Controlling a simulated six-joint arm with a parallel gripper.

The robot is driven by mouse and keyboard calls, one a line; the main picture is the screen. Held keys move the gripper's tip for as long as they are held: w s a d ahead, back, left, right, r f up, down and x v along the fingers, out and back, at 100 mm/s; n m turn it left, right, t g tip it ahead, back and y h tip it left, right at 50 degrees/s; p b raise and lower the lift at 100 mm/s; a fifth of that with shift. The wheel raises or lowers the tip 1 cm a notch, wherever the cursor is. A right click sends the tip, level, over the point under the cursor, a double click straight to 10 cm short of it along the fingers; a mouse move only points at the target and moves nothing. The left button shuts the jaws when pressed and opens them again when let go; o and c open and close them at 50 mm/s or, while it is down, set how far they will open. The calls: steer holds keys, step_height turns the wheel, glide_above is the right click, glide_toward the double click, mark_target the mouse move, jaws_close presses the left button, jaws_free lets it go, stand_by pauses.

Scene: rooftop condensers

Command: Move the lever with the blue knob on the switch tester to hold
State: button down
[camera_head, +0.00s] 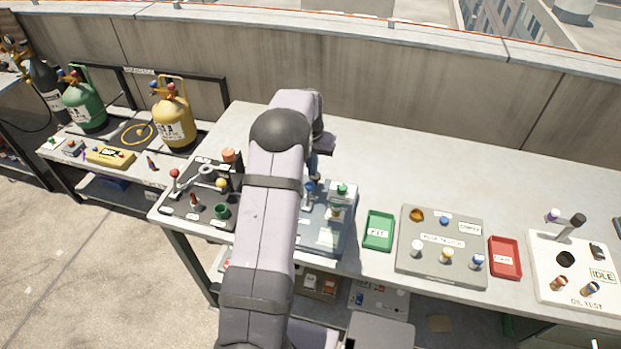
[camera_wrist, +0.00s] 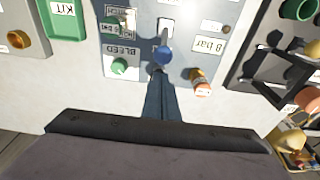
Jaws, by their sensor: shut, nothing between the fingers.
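The switch tester is a blue-grey panel (camera_head: 318,238), partly hidden behind my arm in the head view; its face (camera_wrist: 185,50) shows more fully in the wrist view. The lever's blue knob (camera_wrist: 163,56) stands near the middle of the panel in the wrist view, with a grey shaft above it. In the head view the blue knob (camera_head: 309,187) shows just right of my arm. My gripper (camera_wrist: 160,76) is shut and empty, its fingertips right by the knob; I cannot tell whether they touch. In the head view my gripper (camera_head: 315,175) is mostly hidden by my arm.
A dark panel (camera_head: 195,205) with fittings lies left, a green KIT tray (camera_head: 378,231) and a grey button panel (camera_head: 441,247) right. The bench behind is clear.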

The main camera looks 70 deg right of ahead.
step_height(320, 180, up, 4)
steer(key=shift+f+p, duration=0.15)
steer(key=shift+p, duration=0.95)
steer(key=w+a+r+n+b, duration=0.1)
steer(key=w+a+n, duration=0.1)
steer(key=w+a, duration=0.5)
steer(key=w+a+r+n, duration=0.25)
steer(key=w+a, duration=0.35)
steer(key=w, duration=0.4)
steer(key=w+a+n+y, duration=0.1)
steer(key=w+a+n, duration=0.45)
steer(key=a, duration=0.95)
steer(key=a+n+b, duration=0.2)
steer(key=a+n, duration=0.1)
steer(key=a, duration=1.3)
steer(key=s+a+f+n, duration=0.2)
steer(key=s+a+n, duration=0.3)
steer(key=s+a, duration=0.3)
steer(key=a, duration=0.4)
steer(key=shift+a+y, duration=0.25)
steer(key=shift+y, duration=0.15)
